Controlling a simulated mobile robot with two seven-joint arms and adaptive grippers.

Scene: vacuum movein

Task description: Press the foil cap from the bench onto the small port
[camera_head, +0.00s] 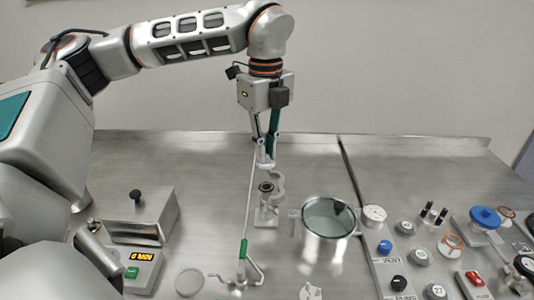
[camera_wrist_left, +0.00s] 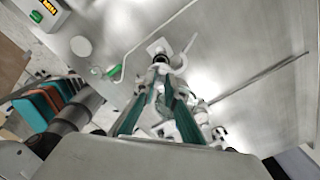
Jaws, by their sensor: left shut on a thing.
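My left gripper (camera_head: 265,163) points straight down over the bench, its fingers shut on a small pale thing at the tips. This may be the foil cap, but the fingers mostly hide it. Just below the tips stands a small upright fitting with a dark ring on top (camera_head: 266,187), which looks like the small port. The gripped thing is close above it; I cannot tell whether they touch. In the left wrist view the teal fingers (camera_wrist_left: 160,82) close in toward the dark ring (camera_wrist_left: 160,58). My right gripper is not in view.
A glass-topped metal chamber (camera_head: 328,235) stands right of the fitting. A thin rod with a green sleeve (camera_head: 243,249) runs close on its left. A metal box with a black knob (camera_head: 138,215) and a digital readout (camera_head: 143,256) are left. Knobs and gauges crowd the right panel.

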